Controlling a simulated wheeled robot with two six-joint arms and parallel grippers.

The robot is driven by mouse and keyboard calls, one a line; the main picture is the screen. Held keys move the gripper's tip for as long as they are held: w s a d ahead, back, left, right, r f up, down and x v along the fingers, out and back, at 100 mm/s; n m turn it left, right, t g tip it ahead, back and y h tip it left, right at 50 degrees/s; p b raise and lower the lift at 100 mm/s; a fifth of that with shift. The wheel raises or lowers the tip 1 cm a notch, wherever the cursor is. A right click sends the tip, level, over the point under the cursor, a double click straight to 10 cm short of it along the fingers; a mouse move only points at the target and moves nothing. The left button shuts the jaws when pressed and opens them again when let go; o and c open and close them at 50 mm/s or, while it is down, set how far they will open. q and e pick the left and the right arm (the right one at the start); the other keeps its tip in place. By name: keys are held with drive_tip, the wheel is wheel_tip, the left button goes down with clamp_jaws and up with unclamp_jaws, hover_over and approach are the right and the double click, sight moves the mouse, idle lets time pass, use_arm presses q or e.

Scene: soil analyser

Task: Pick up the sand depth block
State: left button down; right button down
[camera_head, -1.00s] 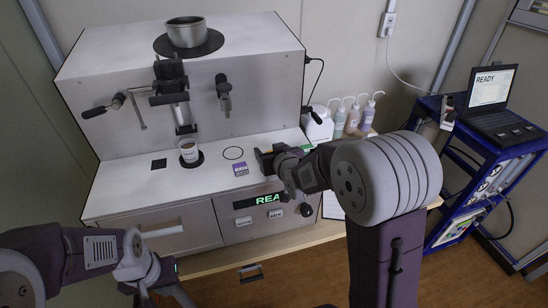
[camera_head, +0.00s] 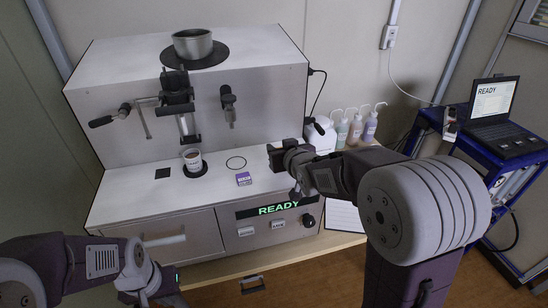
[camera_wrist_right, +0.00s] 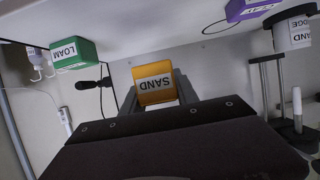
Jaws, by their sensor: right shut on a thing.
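The sand depth block is orange-yellow and labelled SAND (camera_wrist_right: 154,84); in the right wrist view it sits between the fingers of my right gripper (camera_wrist_right: 158,100), its label upside down in the picture. My right gripper (camera_head: 275,158) is shut on it, over the right part of the machine's white deck. The block is hidden behind the gripper in the head view. Whether it is clear of the deck is hard to tell. My left gripper (camera_head: 160,298) is low at the bottom left, in front of the machine, its fingers cut off or unclear.
A purple block (camera_head: 243,179) lies on the deck beside a black ring (camera_head: 236,163). A labelled cup (camera_head: 193,160) stands left of them. A green LOAM block (camera_wrist_right: 74,54) shows in the wrist view. Several bottles (camera_head: 355,130) stand right of the machine.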

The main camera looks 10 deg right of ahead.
drive_tip(key=s+d+r+p, duration=0.4)
drive_tip(key=d+r+p, duration=0.1)
drive_tip(key=d, duration=0.4)
drive_tip(key=shift+d+r+p, duration=0.25)
drive_tip(key=shift+r+p, duration=0.05)
drive_tip(key=shift+r, duration=0.15)
